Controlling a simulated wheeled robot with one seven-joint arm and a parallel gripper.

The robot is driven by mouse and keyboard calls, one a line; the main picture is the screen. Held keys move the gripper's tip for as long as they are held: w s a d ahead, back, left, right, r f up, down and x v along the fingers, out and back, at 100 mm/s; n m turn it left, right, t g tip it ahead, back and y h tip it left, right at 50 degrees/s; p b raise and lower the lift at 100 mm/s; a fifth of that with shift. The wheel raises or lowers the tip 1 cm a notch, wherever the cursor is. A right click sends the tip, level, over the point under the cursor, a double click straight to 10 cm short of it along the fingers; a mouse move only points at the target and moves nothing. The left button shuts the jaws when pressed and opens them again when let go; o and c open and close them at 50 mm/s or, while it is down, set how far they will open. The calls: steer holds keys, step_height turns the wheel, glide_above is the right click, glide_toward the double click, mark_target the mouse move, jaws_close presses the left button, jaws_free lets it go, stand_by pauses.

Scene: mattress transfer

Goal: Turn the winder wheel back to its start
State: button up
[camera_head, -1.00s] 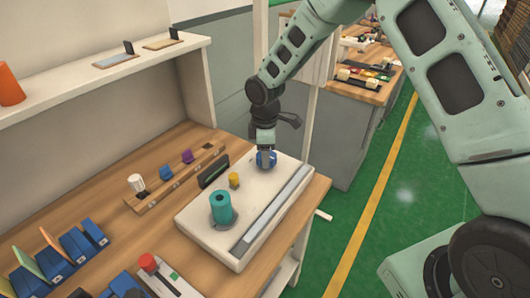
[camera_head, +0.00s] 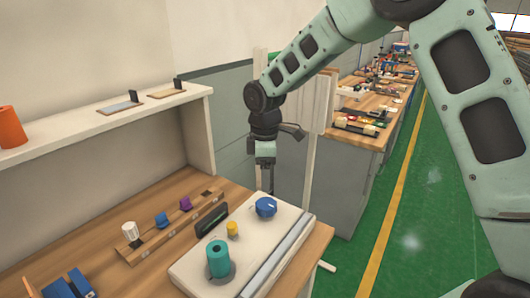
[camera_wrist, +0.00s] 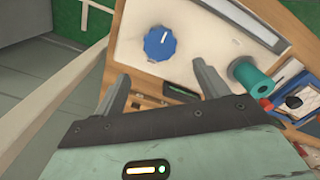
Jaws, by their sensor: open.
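The winder wheel is a blue round knob (camera_head: 265,207) on the far part of a white panel box (camera_head: 190,270). In the wrist view the blue wheel (camera_wrist: 160,43) shows a pale mark on its top, towards the upper right. My gripper (camera_head: 268,184) is above the wheel, pointing down, apart from it. In the wrist view my gripper (camera_wrist: 161,72) has its two fingers spread, with nothing between them. A teal spool (camera_head: 218,259) stands upright on the box, and a small yellow knob (camera_head: 232,229) sits between it and the wheel.
A dark upright piece (camera_head: 211,219) stands beside the box. A wooden rack (camera_head: 150,247) with white, blue and purple pieces lies to the left. A shelf (camera_head: 110,118) runs along the wall. Green floor (camera_head: 410,200) is open to the right.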

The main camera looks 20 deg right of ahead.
step_height(320, 180, up, 7)
steer(key=shift+r+b, duration=0.2)
steer(key=shift+b, duration=0.2)
steer(key=shift+s, duration=0.1)
steer(key=s+a+m, duration=0.1)
steer(key=s+a, duration=0.3)
steer(key=s, duration=0.4)
steer(key=s+a+m, duration=0.1)
steer(key=s+a, duration=0.3)
steer(key=s, duration=0.3)
steer(key=s+d+f+m, duration=0.1)
steer(key=s+m, duration=0.1)
steer(key=s, duration=0.7)
steer(key=s+d+f+m, duration=0.1)
steer(key=s+f+m, duration=0.1)
steer(key=s, duration=0.7)
steer(key=shift+s+m+y, duration=0.25)
steer(key=shift+m+y, duration=0.05)
steer(key=shift+m, duration=0.1)
